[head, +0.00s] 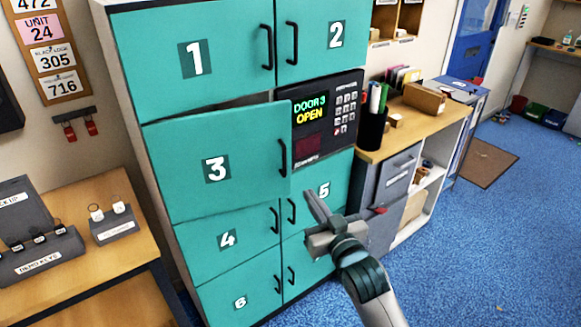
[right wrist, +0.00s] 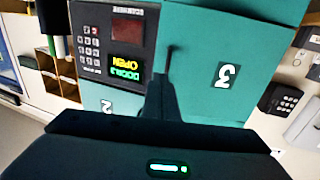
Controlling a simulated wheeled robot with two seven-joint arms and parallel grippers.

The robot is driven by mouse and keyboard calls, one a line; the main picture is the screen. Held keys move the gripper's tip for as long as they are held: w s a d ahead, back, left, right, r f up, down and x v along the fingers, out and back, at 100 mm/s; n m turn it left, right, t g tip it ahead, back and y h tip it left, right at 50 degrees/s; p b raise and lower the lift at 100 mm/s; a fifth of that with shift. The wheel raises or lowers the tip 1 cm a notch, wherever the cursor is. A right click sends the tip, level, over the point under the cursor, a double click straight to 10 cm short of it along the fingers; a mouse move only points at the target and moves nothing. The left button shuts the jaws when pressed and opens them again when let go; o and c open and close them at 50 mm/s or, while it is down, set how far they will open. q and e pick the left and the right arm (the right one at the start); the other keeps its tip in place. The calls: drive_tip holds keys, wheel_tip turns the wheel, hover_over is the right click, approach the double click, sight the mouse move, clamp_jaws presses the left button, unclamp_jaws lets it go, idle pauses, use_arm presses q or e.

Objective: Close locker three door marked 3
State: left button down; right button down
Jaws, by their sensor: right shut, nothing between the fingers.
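The teal locker door marked 3 (head: 217,169) stands slightly ajar in the head view, its right edge swung out past the frame, with a dark gap above it. Its black handle (head: 282,157) is near its right edge. The keypad panel (head: 318,118) beside it reads "DOOR 3 OPEN". My right gripper (head: 318,205) is shut and empty, in front of the lockers, right of and below door 3's handle. In the right wrist view the door marked 3 (right wrist: 226,77) appears upside down, right of the gripper fingers (right wrist: 160,85). My left gripper is not in view.
Doors 1 (head: 192,59), 2 (head: 336,35), 4 (head: 228,240), 5 (head: 324,188) and 6 (head: 240,302) look shut. A wooden counter (head: 425,118) with a black pen cup (head: 372,130) stands to the right. A desk (head: 100,262) with key boxes stands at left. Blue floor is clear at lower right.

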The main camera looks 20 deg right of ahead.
drive_tip(key=shift+w, duration=0.1)
drive_tip(key=w+a+p, duration=0.1)
drive_tip(key=w+p, duration=0.4)
drive_tip(key=w, duration=0.8)
drive_tip(key=shift+w, duration=0.4)
drive_tip(key=shift+w+a+f, duration=0.1)
